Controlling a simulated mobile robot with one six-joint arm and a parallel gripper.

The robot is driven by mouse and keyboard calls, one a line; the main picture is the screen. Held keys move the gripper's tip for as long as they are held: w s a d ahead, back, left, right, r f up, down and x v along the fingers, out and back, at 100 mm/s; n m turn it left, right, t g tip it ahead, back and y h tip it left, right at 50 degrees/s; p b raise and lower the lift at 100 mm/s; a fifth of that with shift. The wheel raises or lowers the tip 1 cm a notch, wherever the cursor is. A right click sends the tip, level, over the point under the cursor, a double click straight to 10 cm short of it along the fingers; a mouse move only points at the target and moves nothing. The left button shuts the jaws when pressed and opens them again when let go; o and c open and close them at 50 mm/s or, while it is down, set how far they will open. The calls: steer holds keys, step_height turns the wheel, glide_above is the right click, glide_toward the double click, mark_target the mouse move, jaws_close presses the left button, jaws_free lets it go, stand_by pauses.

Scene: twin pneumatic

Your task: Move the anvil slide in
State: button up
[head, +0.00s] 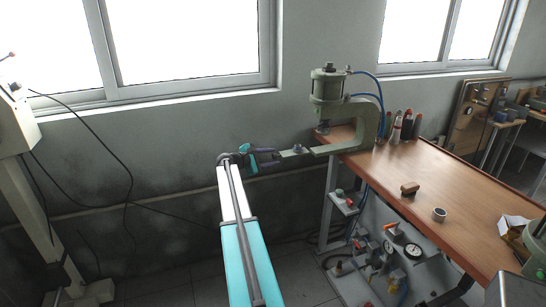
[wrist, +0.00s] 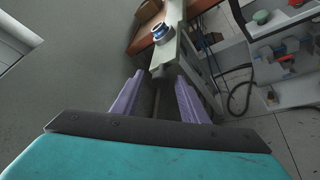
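The pale green C-frame press (head: 364,115) stands at the far left corner of the workbench. Its anvil slide (head: 320,151) sticks out to the left from the lower jaw, past the bench edge, with a small round anvil (head: 297,149) on top. In the wrist view the slide (wrist: 171,52) points towards me, with the round anvil (wrist: 160,32) on it. My gripper (head: 279,156) is at the slide's outer end. Its two purple fingers (wrist: 158,82) are apart, with the dark end of the slide close ahead between the tips. Contact cannot be told.
The wooden bench (head: 430,180) holds several bottles (head: 405,126), a wooden-handled piece (head: 409,189) and a metal ring (head: 439,214). A shelf with gauges and valves (head: 390,250) stands below. The wall is close behind; the floor left of the bench is open.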

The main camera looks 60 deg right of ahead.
steer(key=shift+x, duration=0.85)
jaws_close()
steer(key=shift+w+r, duration=0.1)
